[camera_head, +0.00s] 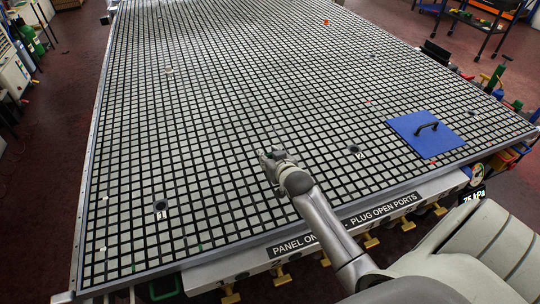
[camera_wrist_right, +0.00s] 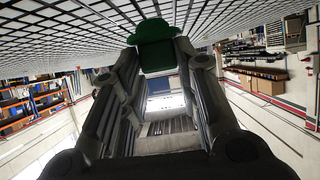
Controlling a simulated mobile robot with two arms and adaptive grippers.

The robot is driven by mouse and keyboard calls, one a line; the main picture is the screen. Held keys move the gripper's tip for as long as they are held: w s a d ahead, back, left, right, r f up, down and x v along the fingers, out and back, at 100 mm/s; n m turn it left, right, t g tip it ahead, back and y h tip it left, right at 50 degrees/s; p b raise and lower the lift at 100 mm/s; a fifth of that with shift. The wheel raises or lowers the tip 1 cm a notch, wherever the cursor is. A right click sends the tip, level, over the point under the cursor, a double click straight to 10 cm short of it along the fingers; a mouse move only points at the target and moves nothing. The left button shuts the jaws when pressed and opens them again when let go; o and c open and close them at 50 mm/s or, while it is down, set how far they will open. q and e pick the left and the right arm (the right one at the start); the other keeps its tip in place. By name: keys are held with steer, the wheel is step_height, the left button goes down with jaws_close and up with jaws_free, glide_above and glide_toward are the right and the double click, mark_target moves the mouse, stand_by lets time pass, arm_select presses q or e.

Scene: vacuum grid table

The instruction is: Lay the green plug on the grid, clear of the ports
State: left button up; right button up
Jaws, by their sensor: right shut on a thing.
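My right gripper (camera_head: 273,158) is over the grid table (camera_head: 230,120), between two dark round ports. One port (camera_head: 160,205) is at the near left with a white number tag, the other port (camera_head: 355,149) is to the right of the gripper. In the right wrist view my right gripper (camera_wrist_right: 163,66) is shut on the green plug (camera_wrist_right: 154,32), whose wide head sticks out past the fingertips towards the grid. I cannot tell whether the plug touches the grid. In the head view the plug is hidden by the gripper. My left gripper is not in view.
A blue panel (camera_head: 405,125) with a black handle (camera_head: 427,127) lies on the grid at the right. A label strip (camera_head: 345,222) runs along the table's front edge, above brass valves. A small orange thing (camera_head: 326,21) is far back. The grid around the gripper is bare.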

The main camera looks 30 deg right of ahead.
step_height(320, 180, down, 5)
steer(key=b, duration=0.2)
steer(key=shift+d+b, duration=0.1)
steer(key=shift+b, duration=0.2)
steer(key=shift+f+b, duration=0.45)
steer(key=shift+f, duration=0.6)
steer(key=shift+f+b, duration=0.4)
steer(key=shift+f, duration=0.25)
steer(key=o, duration=1)
